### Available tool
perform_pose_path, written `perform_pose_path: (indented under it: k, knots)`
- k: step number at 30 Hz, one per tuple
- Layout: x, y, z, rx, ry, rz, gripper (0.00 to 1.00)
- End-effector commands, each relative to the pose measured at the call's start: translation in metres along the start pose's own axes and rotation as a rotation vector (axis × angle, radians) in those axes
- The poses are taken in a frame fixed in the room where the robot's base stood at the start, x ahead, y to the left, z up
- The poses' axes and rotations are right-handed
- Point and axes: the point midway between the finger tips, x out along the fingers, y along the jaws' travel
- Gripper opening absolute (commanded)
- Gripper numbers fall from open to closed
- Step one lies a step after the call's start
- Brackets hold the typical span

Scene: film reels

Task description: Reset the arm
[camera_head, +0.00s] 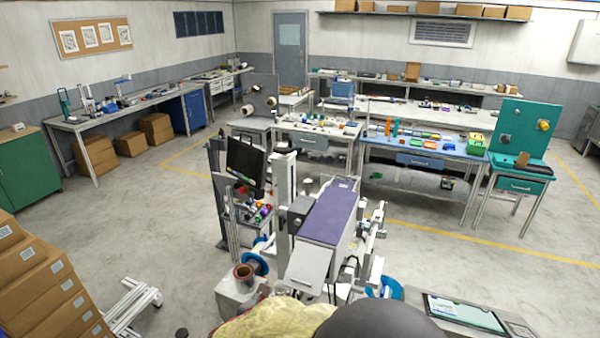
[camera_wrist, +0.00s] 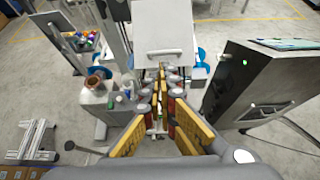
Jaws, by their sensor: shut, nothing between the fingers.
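My gripper (camera_wrist: 161,88) shows in the wrist view, its yellow-padded fingers reaching forward and drawn together with nothing held. It points toward a machine with a grey-white front panel (camera_wrist: 163,30), which lies beyond the fingertips; I cannot judge the gap. In the head view the machine has a purple top cover (camera_head: 326,214). A blue reel-like disc (camera_head: 255,263) is at its left side and another blue disc (camera_head: 391,288) is at its lower right. The gripper's fingertips cannot be made out in the head view.
Stacked cardboard boxes (camera_head: 45,285) stand at the left. A grey cabinet (camera_wrist: 262,82) is close on the right, and a brown cup (camera_head: 243,272) sits on a grey block left of the machine. Workbenches (camera_head: 420,152) line the back. Open floor (camera_head: 130,225) lies to the left.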

Motion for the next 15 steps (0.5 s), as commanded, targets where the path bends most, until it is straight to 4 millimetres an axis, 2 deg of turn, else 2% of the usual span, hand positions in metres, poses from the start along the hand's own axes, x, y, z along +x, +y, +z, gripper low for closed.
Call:
perform_pose_path:
  k: [2, 5, 6, 8, 11, 15]
  knots:
    - [0.0, -0.005, -0.005, 0.076, 0.016, -0.018, 0.0]
    - [-0.002, -0.035, -0.03, 0.221, 0.08, -0.108, 0.0]
    - [-0.007, -0.049, -0.04, 0.292, 0.107, -0.153, 0.0]
    - [-0.018, -0.07, -0.049, 0.421, 0.146, -0.222, 0.0]
    - [-0.034, -0.11, -0.061, 0.678, 0.204, -0.357, 0.0]
    - [-0.057, -0.17, -0.078, 1.108, 0.273, -0.571, 0.0]
